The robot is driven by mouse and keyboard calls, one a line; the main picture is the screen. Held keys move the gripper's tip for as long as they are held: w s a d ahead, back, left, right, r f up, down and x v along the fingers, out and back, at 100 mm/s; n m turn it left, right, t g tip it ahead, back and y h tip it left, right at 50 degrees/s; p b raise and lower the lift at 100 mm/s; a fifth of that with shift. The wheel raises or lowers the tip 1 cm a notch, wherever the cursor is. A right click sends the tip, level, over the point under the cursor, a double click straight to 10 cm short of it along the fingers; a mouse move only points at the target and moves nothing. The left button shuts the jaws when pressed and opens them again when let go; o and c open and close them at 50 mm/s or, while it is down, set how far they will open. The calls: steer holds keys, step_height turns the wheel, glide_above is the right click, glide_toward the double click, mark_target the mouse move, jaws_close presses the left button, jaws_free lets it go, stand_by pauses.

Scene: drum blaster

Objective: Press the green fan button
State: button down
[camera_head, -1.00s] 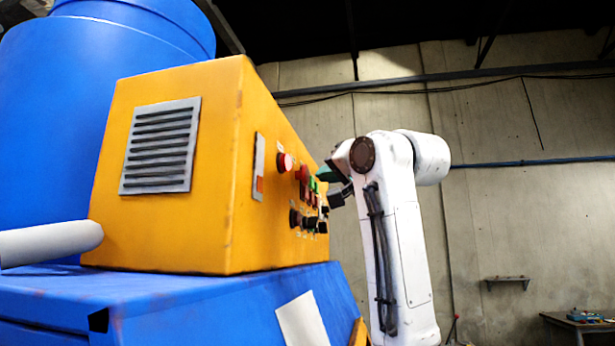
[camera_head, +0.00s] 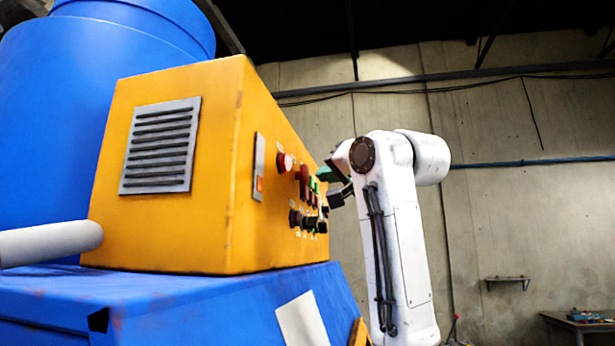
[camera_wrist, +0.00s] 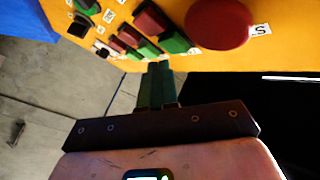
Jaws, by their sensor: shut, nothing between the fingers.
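My gripper (camera_wrist: 158,68) is shut and empty, its two green fingers side by side. In the wrist view its tips are at the edge of the yellow control panel, just below the green buttons; I cannot tell whether they touch. A larger green button (camera_wrist: 175,41) sits beside a red one (camera_wrist: 151,20), and smaller green (camera_wrist: 147,49) and red (camera_wrist: 128,36) buttons lie to the left. Their labels are too small to read, so I cannot tell which is the fan button. In the head view the green buttons (camera_head: 314,185) are partly hidden near my gripper (camera_head: 323,174).
A big round red button (camera_wrist: 218,22) stands out near my fingers. Dark knobs (camera_head: 297,218) project from the panel's lower part. The yellow control box (camera_head: 170,230) sits on a blue machine (camera_head: 200,295). Open room lies right of my arm, before a concrete wall (camera_head: 530,120).

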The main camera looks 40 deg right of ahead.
steer(key=shift+w+a, duration=0.1)
steer(key=shift+w+a, duration=0.15)
steer(key=shift+w, duration=0.05)
steer(key=shift+w+a, duration=0.3)
steer(key=shift+w, duration=0.1)
stand_by(0.9)
steer(key=shift+s, duration=0.1)
steer(key=shift+s+d, duration=0.5)
steer(key=shift+s, duration=0.1)
stand_by(0.4)
steer(key=s+d, duration=0.1)
steer(key=s, duration=0.1)
steer(key=s+d+b, duration=0.1)
steer(key=s+d, duration=0.1)
stand_by(0.4)
stand_by(0.8)
